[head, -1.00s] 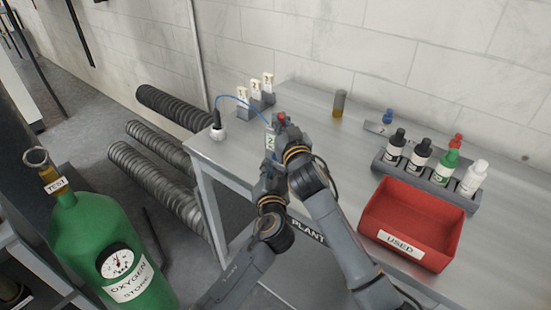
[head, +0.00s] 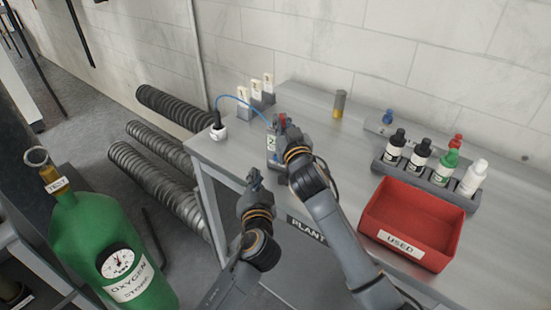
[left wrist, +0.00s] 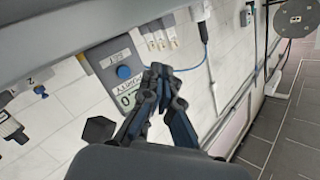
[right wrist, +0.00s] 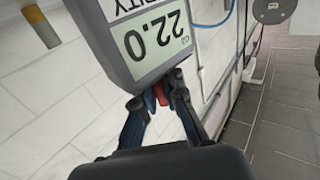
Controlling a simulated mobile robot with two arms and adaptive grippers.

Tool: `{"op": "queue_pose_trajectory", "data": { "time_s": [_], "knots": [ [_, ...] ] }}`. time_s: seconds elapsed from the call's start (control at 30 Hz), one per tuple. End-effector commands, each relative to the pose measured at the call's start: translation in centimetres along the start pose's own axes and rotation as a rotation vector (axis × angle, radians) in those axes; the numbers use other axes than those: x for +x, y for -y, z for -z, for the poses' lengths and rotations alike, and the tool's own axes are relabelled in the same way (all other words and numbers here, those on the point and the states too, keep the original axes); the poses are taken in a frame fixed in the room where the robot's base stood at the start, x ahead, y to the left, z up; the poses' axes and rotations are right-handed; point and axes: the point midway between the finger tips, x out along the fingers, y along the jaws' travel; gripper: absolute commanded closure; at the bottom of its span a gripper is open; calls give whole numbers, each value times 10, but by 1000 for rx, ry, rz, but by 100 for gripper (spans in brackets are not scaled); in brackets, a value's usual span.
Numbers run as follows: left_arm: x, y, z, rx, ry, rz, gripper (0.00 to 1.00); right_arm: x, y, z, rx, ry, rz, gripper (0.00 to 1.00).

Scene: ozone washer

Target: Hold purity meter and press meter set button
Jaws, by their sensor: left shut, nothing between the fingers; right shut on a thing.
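The purity meter (head: 271,146) is a grey box held upright above the near edge of the bench. In the right wrist view its display (right wrist: 158,36) reads 22.0, seen upside down. Its round blue button (left wrist: 123,72) shows uncovered in the left wrist view. My right gripper (head: 281,124) is shut on the meter; a red part (right wrist: 161,94) shows between its fingers. My left gripper (head: 254,174) is shut and empty, below and left of the meter, apart from it. Its fingertips show in the left wrist view (left wrist: 160,72), to the right of the button.
A blue cable runs from the meter to a white-based probe (head: 218,132) at the bench's left corner. A red USED bin (head: 400,262) and a rack of bottles (head: 425,175) stand to the right. A green oxygen cylinder (head: 85,240) stands at lower left.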

Motion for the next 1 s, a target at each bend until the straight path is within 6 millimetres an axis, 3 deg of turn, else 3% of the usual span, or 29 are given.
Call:
{"op": "queue_pose_trajectory", "data": {
  "time_s": [0.43,0.57,0.8,1.0],
  "knots": [
    [-3,2,-5,76,-32,-17,100,0,-1,-2,-1,3,-3,100],
    [-14,5,-14,278,-122,-58,100,0,-1,-2,-1,3,-2,100],
    [-54,7,-22,709,-366,-118,100,0,-1,-1,-1,3,-2,100],
    [-78,5,-22,899,-497,-126,100,0,0,-1,0,2,-1,100]
  ]
}}
